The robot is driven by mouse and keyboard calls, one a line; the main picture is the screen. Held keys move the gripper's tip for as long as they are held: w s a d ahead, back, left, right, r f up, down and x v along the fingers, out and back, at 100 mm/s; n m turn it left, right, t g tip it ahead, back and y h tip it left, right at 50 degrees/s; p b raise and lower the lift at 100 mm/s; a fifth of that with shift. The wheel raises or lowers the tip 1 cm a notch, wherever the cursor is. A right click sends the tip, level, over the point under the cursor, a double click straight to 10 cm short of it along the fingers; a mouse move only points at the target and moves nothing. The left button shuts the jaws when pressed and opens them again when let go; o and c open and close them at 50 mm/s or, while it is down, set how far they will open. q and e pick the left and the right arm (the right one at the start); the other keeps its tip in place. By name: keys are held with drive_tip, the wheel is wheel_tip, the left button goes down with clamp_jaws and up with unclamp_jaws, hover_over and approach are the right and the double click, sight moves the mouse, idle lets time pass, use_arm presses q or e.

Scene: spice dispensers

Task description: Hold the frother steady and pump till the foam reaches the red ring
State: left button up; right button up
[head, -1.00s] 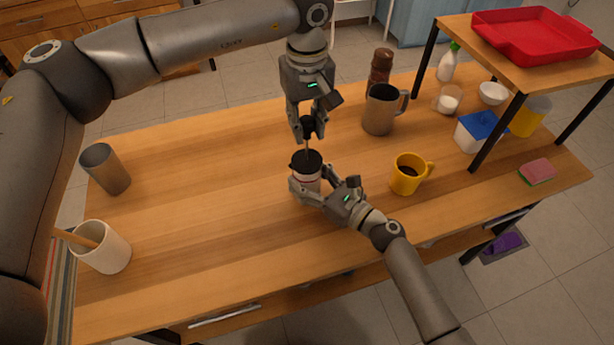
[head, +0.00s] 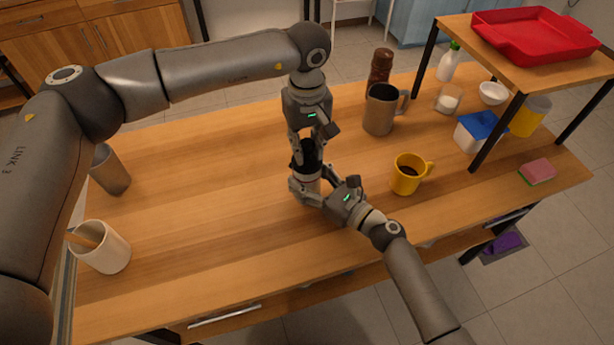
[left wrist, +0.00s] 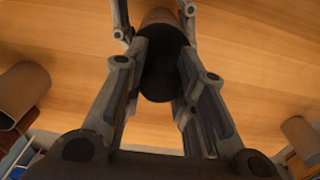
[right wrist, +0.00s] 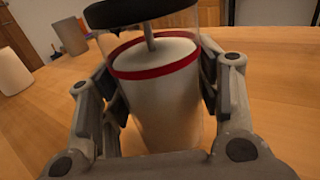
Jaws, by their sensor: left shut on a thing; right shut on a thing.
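The frother (head: 309,184) stands upright on the table, a clear beaker with a black lid and red ring. My right gripper (head: 306,192) is shut around its body. In the right wrist view, the frother's white contents (right wrist: 168,110) reach about the level of the red ring (right wrist: 155,67); a grey rod runs down from the black lid (right wrist: 135,12). My left gripper (head: 307,158) is shut on the black plunger knob (left wrist: 163,65), low and close above the lid. The gripper fingers hide part of the frother in the head view.
A yellow mug (head: 406,178) with dark liquid stands right of the frother. A metal pitcher (head: 380,112) and a brown shaker (head: 380,72) stand behind. A white crock (head: 103,250) and grey cup (head: 110,172) stand left. The table's middle left is clear.

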use_arm(q)
drive_tip(key=o, duration=1)
drive_tip(key=shift+r, duration=3.6)
